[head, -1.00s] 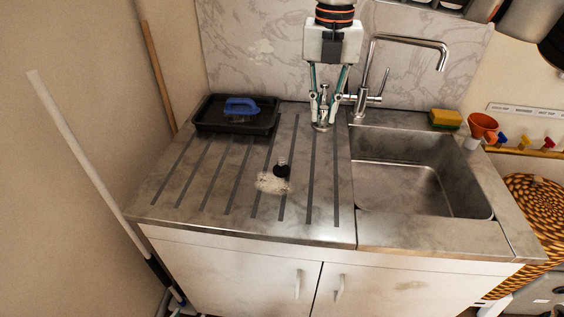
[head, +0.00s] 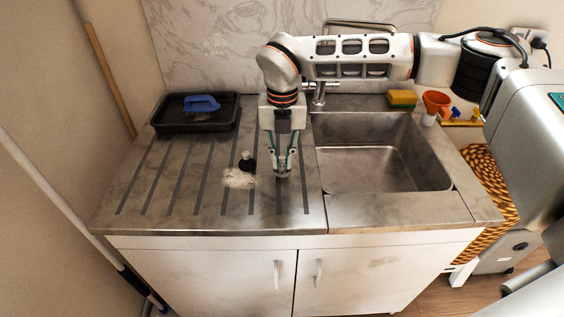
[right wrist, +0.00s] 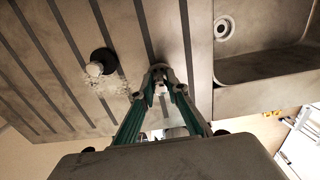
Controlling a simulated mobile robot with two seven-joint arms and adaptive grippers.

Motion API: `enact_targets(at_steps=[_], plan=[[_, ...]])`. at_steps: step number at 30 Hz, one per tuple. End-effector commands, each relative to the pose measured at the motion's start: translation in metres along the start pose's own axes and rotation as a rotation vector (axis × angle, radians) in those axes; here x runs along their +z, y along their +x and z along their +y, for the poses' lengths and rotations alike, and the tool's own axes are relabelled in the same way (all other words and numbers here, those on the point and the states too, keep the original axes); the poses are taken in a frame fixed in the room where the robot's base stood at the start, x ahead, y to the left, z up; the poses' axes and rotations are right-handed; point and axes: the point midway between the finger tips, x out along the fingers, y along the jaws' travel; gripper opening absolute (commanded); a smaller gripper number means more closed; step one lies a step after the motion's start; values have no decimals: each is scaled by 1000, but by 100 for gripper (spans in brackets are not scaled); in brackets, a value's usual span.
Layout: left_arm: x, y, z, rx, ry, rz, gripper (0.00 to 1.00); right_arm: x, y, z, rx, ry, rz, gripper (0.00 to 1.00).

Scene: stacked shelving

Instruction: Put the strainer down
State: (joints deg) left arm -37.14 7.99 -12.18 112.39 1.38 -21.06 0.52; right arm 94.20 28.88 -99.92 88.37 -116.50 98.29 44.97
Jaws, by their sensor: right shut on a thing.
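My right gripper (head: 281,163) points down over the ridged drainboard, left of the sink. It is shut on the strainer (head: 283,174), a small grey metal piece with a round base. In the right wrist view, the strainer (right wrist: 158,70) shows between the fingertips, low over or on the drainboard (right wrist: 120,20); I cannot tell whether it touches. A black stopper (head: 247,163) with a pale knob stands just left of the strainer, apart from it, by a whitish crumbly patch (head: 238,179). My left gripper is out of view.
A black tray (head: 228,118) with a blue-handled brush (head: 201,104) sits at the back left. The sink basin (head: 365,175) is to the right. A sponge (head: 402,98) and an orange funnel (head: 436,103) are behind it. The drainboard's front left is clear.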

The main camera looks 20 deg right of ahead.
Motion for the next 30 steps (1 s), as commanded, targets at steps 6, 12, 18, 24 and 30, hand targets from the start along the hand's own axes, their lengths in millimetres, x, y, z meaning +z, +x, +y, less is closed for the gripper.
enact_targets(at_steps=[6,12,18,24,30], plan=[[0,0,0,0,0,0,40,0,17,0,0,0,-1,0],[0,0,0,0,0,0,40,0,18,0,0,0,-1,0],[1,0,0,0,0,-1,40,0,20,0,0,0,0,31],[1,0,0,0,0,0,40,0,20,0,0,0,0,31],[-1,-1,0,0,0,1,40,0,15,0,1,0,-2,31]])
